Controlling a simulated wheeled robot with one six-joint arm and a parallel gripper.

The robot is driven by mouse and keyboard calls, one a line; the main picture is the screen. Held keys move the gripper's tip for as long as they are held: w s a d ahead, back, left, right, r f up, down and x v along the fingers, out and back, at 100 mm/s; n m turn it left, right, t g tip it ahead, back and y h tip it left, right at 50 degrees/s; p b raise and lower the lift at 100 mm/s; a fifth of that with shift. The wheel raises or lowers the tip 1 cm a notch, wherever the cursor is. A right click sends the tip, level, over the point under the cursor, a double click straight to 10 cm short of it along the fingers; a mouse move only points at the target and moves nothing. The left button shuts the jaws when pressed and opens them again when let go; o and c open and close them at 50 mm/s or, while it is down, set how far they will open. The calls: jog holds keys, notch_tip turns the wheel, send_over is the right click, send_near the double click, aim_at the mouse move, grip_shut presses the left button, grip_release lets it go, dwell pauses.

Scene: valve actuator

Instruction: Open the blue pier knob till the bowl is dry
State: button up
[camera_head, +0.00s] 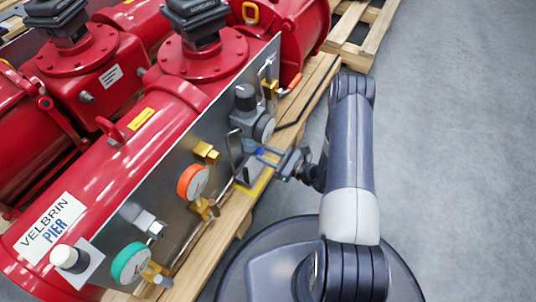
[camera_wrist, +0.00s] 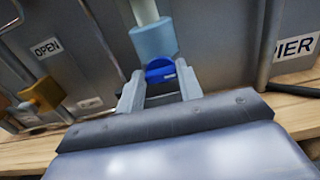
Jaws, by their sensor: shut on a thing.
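The blue knob (camera_wrist: 160,70) sits between the two fingertips of my gripper (camera_wrist: 160,88) in the wrist view. The fingers are closed on its sides. A light blue bowl (camera_wrist: 153,40) is directly beyond the knob, with a pale upper part. I cannot tell a liquid level in it. In the head view my gripper (camera_head: 272,157) reaches left to the panel's lower edge, below a grey regulator with a round gauge (camera_head: 263,128). A little blue of the knob shows there, mostly covered by the fingers. A "PIER" label (camera_wrist: 297,47) is at the right in the wrist view.
A steel panel (camera_head: 215,130) carries an orange gauge (camera_head: 193,181), a green gauge (camera_head: 130,263) and brass valves (camera_head: 206,152). Red actuators (camera_head: 120,140) stand behind on a wooden pallet (camera_head: 310,85). An "OPEN" label (camera_wrist: 46,48) is left in the wrist view. Grey floor (camera_head: 450,130) at right is clear.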

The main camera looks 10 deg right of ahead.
jog(key=shift+n, duration=0.4)
jog(key=n, duration=0.3)
jog(key=shift+s+n, duration=0.1)
jog(key=shift+n, duration=0.2)
jog(key=shift+s+a+f+n, duration=0.1)
jog(key=shift+f+n, duration=0.05)
jog(key=shift+n, duration=3.15)
jog(key=shift+a+f+n, duration=0.1)
jog(key=shift+n, duration=3.2)
jog(key=o, duration=1)
jog(key=shift+d, duration=0.2)
